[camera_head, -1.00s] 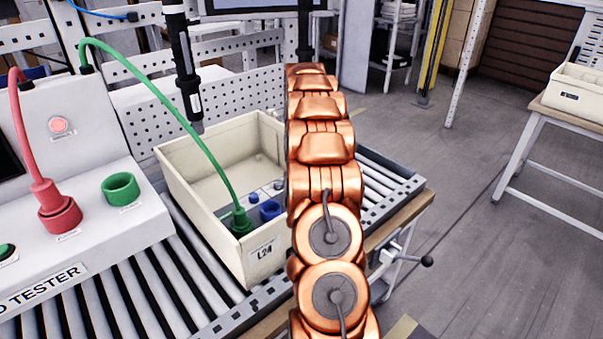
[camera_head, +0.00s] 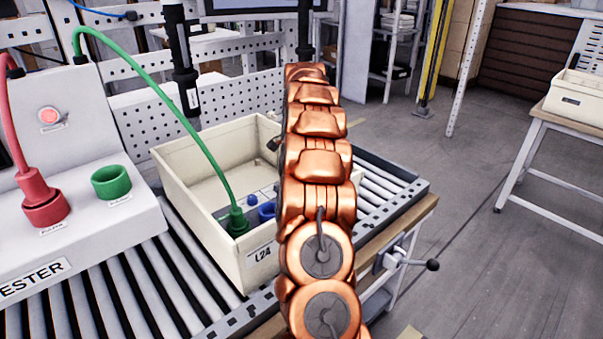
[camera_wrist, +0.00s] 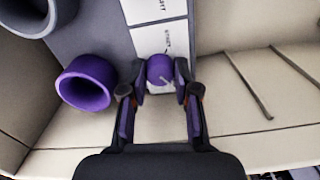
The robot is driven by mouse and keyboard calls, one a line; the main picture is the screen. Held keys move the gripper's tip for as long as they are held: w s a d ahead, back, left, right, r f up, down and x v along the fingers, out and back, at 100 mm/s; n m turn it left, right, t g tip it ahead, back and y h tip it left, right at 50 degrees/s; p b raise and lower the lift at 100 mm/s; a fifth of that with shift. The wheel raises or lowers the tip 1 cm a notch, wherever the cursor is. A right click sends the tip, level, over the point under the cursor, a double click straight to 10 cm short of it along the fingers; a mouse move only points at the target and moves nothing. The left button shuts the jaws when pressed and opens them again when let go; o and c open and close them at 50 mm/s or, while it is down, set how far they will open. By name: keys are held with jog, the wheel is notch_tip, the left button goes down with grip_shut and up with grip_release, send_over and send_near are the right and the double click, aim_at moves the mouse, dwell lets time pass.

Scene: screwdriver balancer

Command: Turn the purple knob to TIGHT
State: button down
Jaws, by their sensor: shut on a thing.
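The purple knob (camera_wrist: 160,70) shows in the wrist view, small and round, on a grey panel with white labels. A pale pointer line on it slants toward the lower right. My gripper (camera_wrist: 160,86) has one finger on each side of the knob and is shut on it. One label (camera_wrist: 162,40) just above the knob is partly readable, but I cannot tell its full words. In the head view my arm hides the knob, and only a dark bit of my gripper (camera_head: 274,143) shows over the bin.
A purple socket (camera_wrist: 86,83) stands left of the knob. The cream bin (camera_head: 180,160) around the panel has raised walls and sits on the roller conveyor (camera_head: 150,290). A green cable (camera_head: 190,120) runs into the bin from the tester (camera_head: 85,235). A black hanging tool (camera_head: 183,60) is above.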

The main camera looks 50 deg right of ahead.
jog(key=shift+m, duration=0.3)
jog(key=c, duration=0.8)
grip_release()
jog(key=shift+c, duration=0.2)
jog(key=shift+r, duration=0.15)
notch_tip(320, 180, up, 6)
jog(key=shift+d+f, duration=0.1)
jog(key=shift+r, duration=0.75)
